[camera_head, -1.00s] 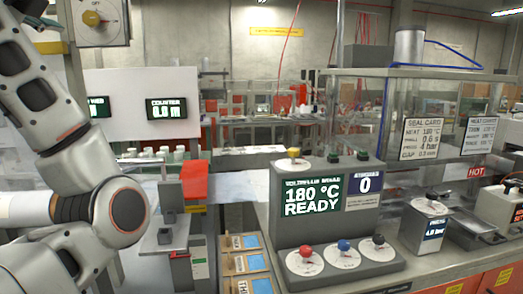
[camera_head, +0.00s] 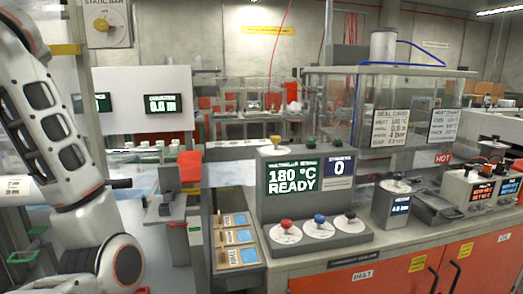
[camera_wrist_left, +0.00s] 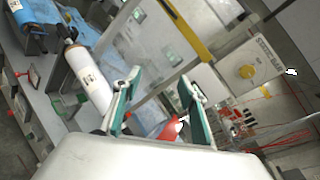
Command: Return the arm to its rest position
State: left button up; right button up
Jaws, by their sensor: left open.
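My left arm (camera_head: 72,130) rises along the left edge of the head view, bent, and its gripper is outside that view. In the left wrist view my left gripper (camera_wrist_left: 160,78) has its two green-padded fingers spread apart. Nothing is between the fingertips; background shows through the gap. A white roll (camera_wrist_left: 90,82) lies beyond the left finger, and a red piece (camera_wrist_left: 172,130) shows behind the gap between the fingers. My right gripper is not in view.
The static bar box (camera_head: 106,22) with a yellow knob hangs near my arm; it also shows in the left wrist view (camera_wrist_left: 248,62). A grey control console (camera_head: 300,238) reads 180 °C READY on the bench. A clear enclosure (camera_head: 345,110) stands behind it.

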pick_arm(q)
jog(key=s+a+f+m+g+y, duration=0.2)
jog(key=s+f+g+y, duration=0.15)
jog(key=f+y, duration=0.25)
jog(key=s+a+f+m+g+y, duration=0.2)
jog(key=s+f+g+y, duration=0.1)
jog(key=f+g+y, duration=0.25)
jog(key=w+d+f+n+t+h, duration=0.2)
jog(key=d+f+n+t+h, duration=0.85)
jog(key=d+f+n, duration=0.55)
jog(key=w+d+f+n+t+h, duration=0.2)
jog(key=d+f+n+t+h, duration=0.9)
jog(key=f, duration=0.8)
jog(key=s+d+f+m+g+h, duration=0.1)
jog(key=s+d+f+g, duration=0.15)
jog(key=f, duration=0.45)
jog(key=s+d+f+m+g+h, duration=0.1)
jog(key=s+f+g+h, duration=0.15)
jog(key=f, duration=0.35)
jog(key=s+d+f+m+g+h, duration=0.1)
jog(key=s+d+f+g, duration=0.1)
jog(key=s+f+g, duration=0.35)
jog(key=s+d+f+m+g+y, duration=0.1)
jog(key=s+f+m+g, duration=0.2)
jog(key=s+f, duration=0.9)
notch_tip(320, 180, down, 3)
jog(key=shift+s+f+g, duration=0.1)
jog(key=shift+s+g, duration=0.25)
jog(key=shift+g, duration=0.05)
jog(key=shift+d, duration=0.1)
